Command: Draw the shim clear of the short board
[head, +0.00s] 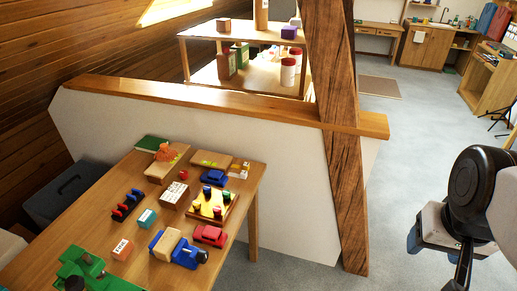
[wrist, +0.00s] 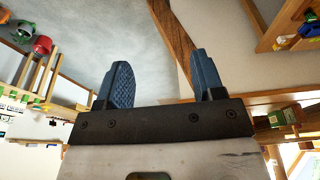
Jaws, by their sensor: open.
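My gripper (wrist: 160,72) is open in the wrist view, its two blue fingers wide apart with nothing between them. Floor, a wooden post and a pale wall show beyond it. In the head view my arm is at the right edge, well apart from the wooden table. Two light wooden boards lie at the table's far end: one (head: 181,158) has an orange object on it, the other (head: 211,159) lies to its right. I cannot tell which is the short board. I cannot make out the shim for certain.
The table (head: 228,236) carries several toy vehicles, blocks and a yellow peg tray (head: 214,214). Floor at right is open.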

